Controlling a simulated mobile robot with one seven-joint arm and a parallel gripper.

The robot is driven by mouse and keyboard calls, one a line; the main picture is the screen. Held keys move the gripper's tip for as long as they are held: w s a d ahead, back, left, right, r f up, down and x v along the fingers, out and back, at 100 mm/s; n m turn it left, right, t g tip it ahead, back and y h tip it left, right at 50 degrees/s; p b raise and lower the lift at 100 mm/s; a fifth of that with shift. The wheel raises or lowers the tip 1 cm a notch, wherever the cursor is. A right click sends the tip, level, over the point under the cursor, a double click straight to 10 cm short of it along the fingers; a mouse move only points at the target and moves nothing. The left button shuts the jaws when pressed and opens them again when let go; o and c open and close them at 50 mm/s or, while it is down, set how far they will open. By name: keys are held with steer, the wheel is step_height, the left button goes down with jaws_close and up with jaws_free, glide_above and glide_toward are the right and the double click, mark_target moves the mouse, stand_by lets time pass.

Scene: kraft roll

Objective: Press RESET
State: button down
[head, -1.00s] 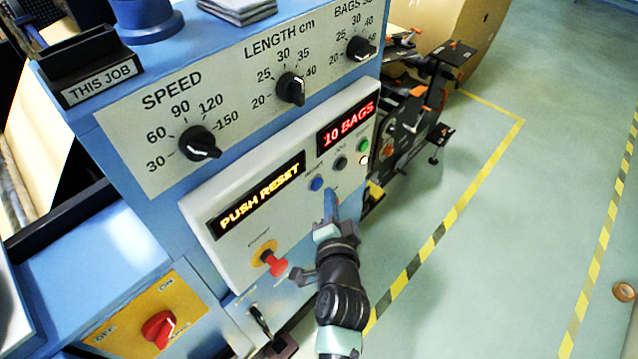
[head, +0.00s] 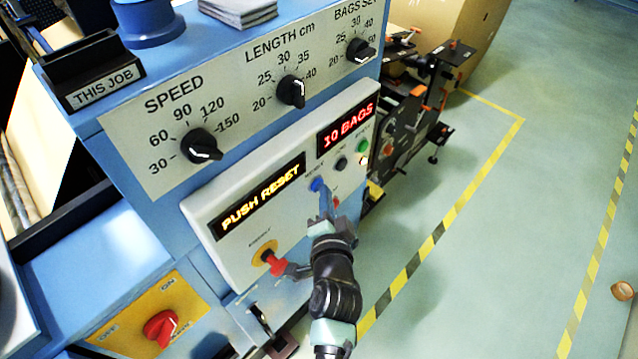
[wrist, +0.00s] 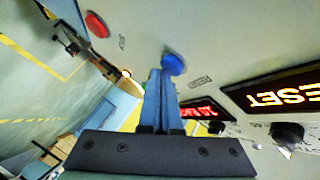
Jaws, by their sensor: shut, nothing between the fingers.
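The control panel (head: 284,226) carries a lit display (head: 262,196) reading PUSH RESET. A round blue button (head: 316,185) sits below a small label too blurred to read surely. My gripper (head: 325,200) is shut and empty, its fingertips just below the blue button. In the wrist view the blue button (wrist: 173,64) is right at the tips of my shut fingers (wrist: 157,82). I cannot tell whether they touch it. A red button (head: 337,202) shows just right of my fingers, and in the wrist view it is farther off at upper left (wrist: 97,24).
A black button (head: 341,164) and a green button (head: 362,146) sit right of the blue one, under a 10 BAGS display (head: 347,127). A red mushroom knob (head: 277,264) on a yellow ring sticks out left of my gripper. Dials (head: 202,146) line the face above.

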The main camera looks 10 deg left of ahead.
steer(key=shift+w+a, duration=0.2)
steer(key=shift+a, duration=0.1)
stand_by(0.5)
steer(key=shift+s+d+b, duration=0.45)
steer(key=shift+s+d, duration=0.1)
steer(key=shift+d, duration=0.15)
steer(key=shift+d, duration=0.1)
steer(key=s+d+b, duration=0.1)
steer(key=d, duration=0.1)
steer(key=s+d+b, duration=0.2)
stand_by(0.8)
